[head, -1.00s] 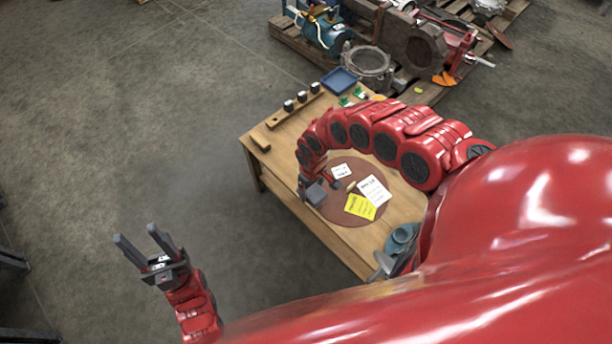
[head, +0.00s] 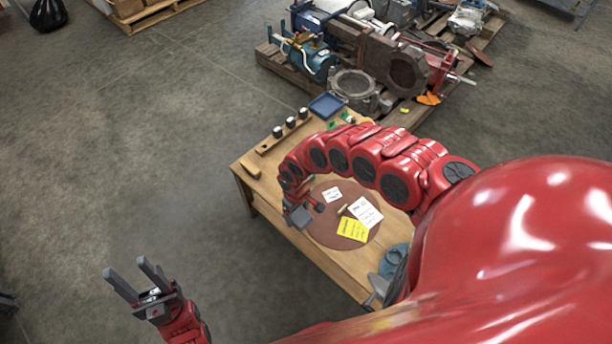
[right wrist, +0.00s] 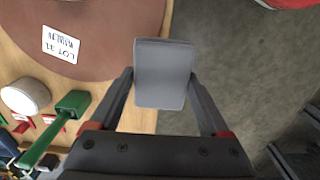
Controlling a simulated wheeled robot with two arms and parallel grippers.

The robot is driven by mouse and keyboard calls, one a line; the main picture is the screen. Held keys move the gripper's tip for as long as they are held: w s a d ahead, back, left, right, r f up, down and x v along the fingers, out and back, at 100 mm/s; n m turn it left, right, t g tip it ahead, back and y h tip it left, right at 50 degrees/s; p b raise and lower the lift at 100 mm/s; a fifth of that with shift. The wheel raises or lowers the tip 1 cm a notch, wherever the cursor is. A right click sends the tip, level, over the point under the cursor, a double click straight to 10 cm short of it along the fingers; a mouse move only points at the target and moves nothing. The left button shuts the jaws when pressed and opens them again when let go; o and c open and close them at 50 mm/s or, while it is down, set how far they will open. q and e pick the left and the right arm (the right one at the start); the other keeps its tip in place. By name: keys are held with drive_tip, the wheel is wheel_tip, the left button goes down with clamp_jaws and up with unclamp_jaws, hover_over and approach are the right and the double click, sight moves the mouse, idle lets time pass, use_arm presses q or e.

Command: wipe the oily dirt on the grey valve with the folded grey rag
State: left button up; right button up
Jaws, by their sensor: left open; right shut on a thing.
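The folded grey rag (right wrist: 165,72) is a flat grey pad between the fingers of my right gripper (right wrist: 163,88), which is shut on it. In the head view the rag (head: 301,216) is over the left edge of the wooden table, beside the brown round mat. My left gripper (head: 138,279) is open and empty above the floor, left of the table. A grey round flanged part (head: 352,86), which looks like the grey valve, lies on the pallet beyond the table. Oily dirt on it is too small to make out.
The wooden table (head: 268,196) carries a brown mat (head: 325,235) with paper notes, a blue tray (head: 326,105) and a wooden block with several dark-topped pieces. The pallet (head: 283,68) is crowded with machine parts.

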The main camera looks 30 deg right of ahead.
drive_tip(key=w+a+r+p, duration=0.3)
drive_tip(key=w+a+r, duration=0.9)
drive_tip(key=w+a, duration=0.2)
drive_tip(key=shift+w+a, duration=0.15)
drive_tip(key=shift+a, duration=0.05)
idle(0.7)
